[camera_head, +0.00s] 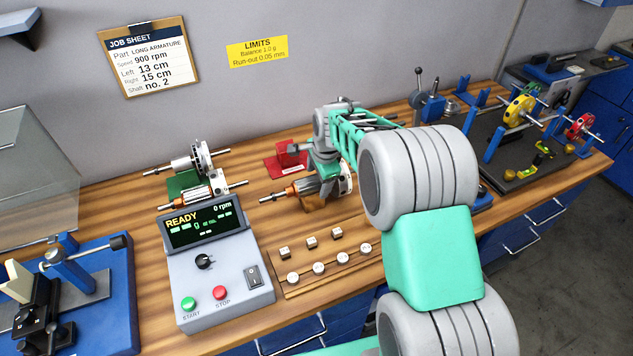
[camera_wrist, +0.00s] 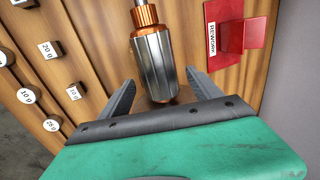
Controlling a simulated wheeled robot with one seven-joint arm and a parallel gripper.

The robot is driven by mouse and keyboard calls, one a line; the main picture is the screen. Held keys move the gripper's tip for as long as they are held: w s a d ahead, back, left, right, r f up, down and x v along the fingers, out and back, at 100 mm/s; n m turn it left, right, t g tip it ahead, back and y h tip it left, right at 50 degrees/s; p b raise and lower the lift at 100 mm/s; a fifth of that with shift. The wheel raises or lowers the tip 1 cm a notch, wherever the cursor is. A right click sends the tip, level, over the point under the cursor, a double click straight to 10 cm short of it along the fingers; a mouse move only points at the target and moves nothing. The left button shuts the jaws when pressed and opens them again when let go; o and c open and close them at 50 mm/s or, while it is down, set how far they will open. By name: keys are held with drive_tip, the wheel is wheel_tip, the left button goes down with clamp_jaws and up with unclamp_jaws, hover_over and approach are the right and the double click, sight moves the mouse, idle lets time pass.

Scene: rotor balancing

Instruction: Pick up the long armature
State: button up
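An armature (camera_head: 305,187) with a shaft, copper winding and steel core lies under my gripper (camera_head: 323,180). In the wrist view its silver core (camera_wrist: 157,62) and copper end (camera_wrist: 146,16) show between my open fingers (camera_wrist: 161,78). The fingers stand apart, one on each side, with gaps to the core; their height over it is unclear. My gripper hides part of the armature in the head view. Two similar armatures, one at the back (camera_head: 183,164) and one in front of it (camera_head: 200,192), lie to the left. No label shows which one is the long armature.
A red REWORK tray (camera_head: 284,162) is just behind the armature; it also shows in the wrist view (camera_wrist: 238,36). A weight board (camera_head: 325,262) with several weights lies in front. The READY console (camera_head: 215,275) is front left. A grey wall rises behind the bench.

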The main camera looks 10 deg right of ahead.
clamp_jaws()
idle(0.6)
drive_tip(key=shift+w+r, duration=0.2)
drive_tip(key=shift+r, duration=0.05)
